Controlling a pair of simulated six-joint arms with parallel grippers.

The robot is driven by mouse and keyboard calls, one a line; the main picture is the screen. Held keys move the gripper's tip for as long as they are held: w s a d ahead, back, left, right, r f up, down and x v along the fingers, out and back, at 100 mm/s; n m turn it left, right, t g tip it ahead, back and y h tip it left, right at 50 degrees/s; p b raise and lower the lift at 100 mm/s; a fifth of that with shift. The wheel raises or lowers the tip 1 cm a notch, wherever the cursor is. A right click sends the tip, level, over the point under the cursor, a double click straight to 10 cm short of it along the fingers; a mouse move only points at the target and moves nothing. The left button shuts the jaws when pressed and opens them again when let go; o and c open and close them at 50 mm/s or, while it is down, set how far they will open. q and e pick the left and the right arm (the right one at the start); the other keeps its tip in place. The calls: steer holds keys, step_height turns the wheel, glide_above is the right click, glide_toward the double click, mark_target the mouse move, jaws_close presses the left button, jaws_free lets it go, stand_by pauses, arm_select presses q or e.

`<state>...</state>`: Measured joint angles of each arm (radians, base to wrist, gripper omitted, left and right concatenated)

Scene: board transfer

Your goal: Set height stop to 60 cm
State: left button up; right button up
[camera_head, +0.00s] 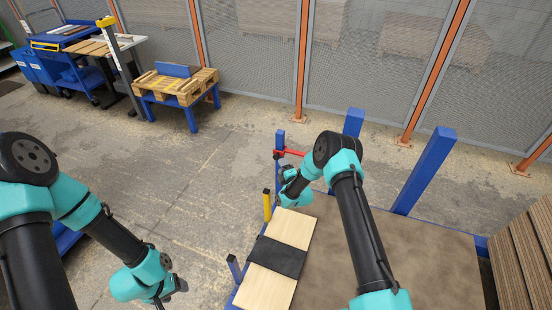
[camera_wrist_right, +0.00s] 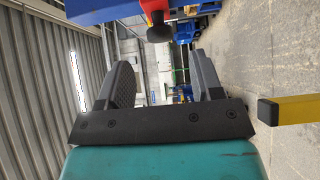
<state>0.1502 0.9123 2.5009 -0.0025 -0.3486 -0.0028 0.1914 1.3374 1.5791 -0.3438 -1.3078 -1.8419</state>
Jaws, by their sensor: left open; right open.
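The height stop appears to be the red piece (camera_head: 293,153) on a slim blue post (camera_head: 280,142) at the far left corner of the work table. In the right wrist view, the red piece (camera_wrist_right: 155,8) with a black knob (camera_wrist_right: 159,28) shows at the top edge, beside the blue post (camera_wrist_right: 100,9). My right gripper (camera_wrist_right: 163,75) is open and empty, with its fingers pointing towards the knob and apart from it. In the head view my right gripper is partly hidden beside the post. My left gripper (camera_head: 166,298) hangs low at the left, away from the post. No height scale is readable.
A light board with a black band (camera_head: 277,256) lies on the brown table (camera_head: 435,255). A yellow-topped post (camera_head: 267,206) and blue uprights (camera_head: 425,170) edge it. Stacked boards (camera_head: 525,250) stand at the right. A pallet stand (camera_head: 178,88) is at the back left; floor between is clear.

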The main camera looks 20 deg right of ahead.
mark_target(277, 159)
steer(key=shift+w+a, duration=0.2)
steer(key=shift+w, duration=1.05)
steer(key=shift+w+a, duration=0.15)
steer(key=shift+w, duration=1.1)
steer(key=shift+w+a, duration=0.2)
steer(key=shift+w, duration=1.05)
steer(key=shift+c, duration=0.2)
jaws_close()
